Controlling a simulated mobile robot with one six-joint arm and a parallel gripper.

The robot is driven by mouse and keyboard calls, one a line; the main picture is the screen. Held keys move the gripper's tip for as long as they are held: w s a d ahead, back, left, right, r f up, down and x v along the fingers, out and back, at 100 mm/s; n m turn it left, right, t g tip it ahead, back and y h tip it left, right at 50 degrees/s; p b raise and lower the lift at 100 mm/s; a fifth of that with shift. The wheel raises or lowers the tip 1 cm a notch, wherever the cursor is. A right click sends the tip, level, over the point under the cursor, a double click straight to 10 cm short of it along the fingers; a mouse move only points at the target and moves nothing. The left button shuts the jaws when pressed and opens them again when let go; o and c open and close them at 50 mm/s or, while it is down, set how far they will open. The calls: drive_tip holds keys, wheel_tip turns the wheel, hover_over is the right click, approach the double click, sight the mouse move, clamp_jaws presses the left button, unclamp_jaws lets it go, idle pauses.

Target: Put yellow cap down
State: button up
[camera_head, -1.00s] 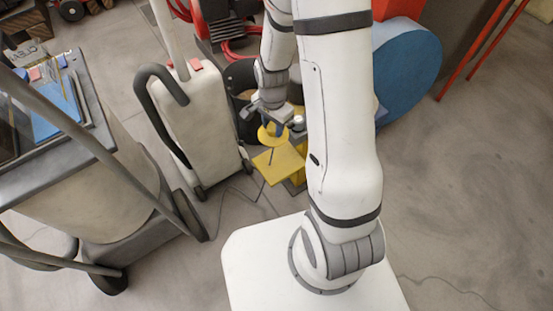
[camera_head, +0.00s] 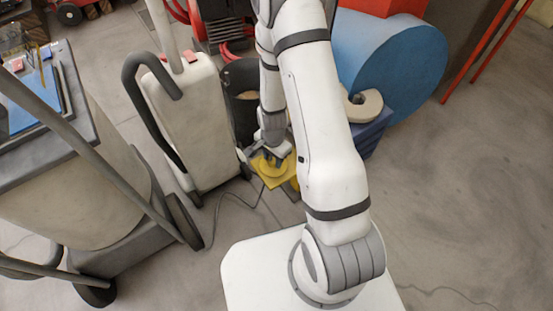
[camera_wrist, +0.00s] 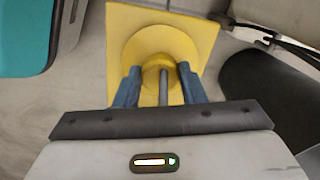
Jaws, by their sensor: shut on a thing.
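The yellow cap (camera_head: 266,166) is a round disc with a small central knob. It also shows in the wrist view (camera_wrist: 160,40). My gripper (camera_head: 271,150) points down, with its two blue fingers (camera_wrist: 158,76) closed on the knob. A flat yellow square plate (camera_head: 275,183) lies below the cap, and its corners show around the disc in the wrist view (camera_wrist: 118,18). A grey rod (camera_wrist: 163,90) shows between the fingers. I cannot tell whether the cap touches the plate. My arm hides part of the yellow stand.
A white wheeled machine (camera_head: 190,120) stands close left of the plate. A dark bin (camera_head: 240,95) is behind it. A blue round drum (camera_head: 400,60) and a dark blue block (camera_head: 372,137) stand to the right. A cable (camera_head: 235,195) lies on the floor in front.

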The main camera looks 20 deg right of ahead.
drive_tip(key=shift+f, duration=0.25)
drive_tip(key=o, duration=1.2)
drive_tip(key=shift+o, duration=0.2)
wheel_tip(320, 180, up, 12)
drive_tip(key=p, duration=0.6)
wheel_tip(320, 180, up, 16)
drive_tip(key=n, duration=0.6)
hover_over(273, 160)
drive_tip(key=s, duration=0.4)
drive_tip(key=s+d+r+n+t, duration=0.1)
drive_tip(key=s+r+n, duration=0.4)
drive_tip(key=s+r, duration=0.4)
drive_tip(key=shift+s+d, duration=0.15)
drive_tip(key=shift+s, duration=0.05)
drive_tip(key=shift+r, duration=0.1)
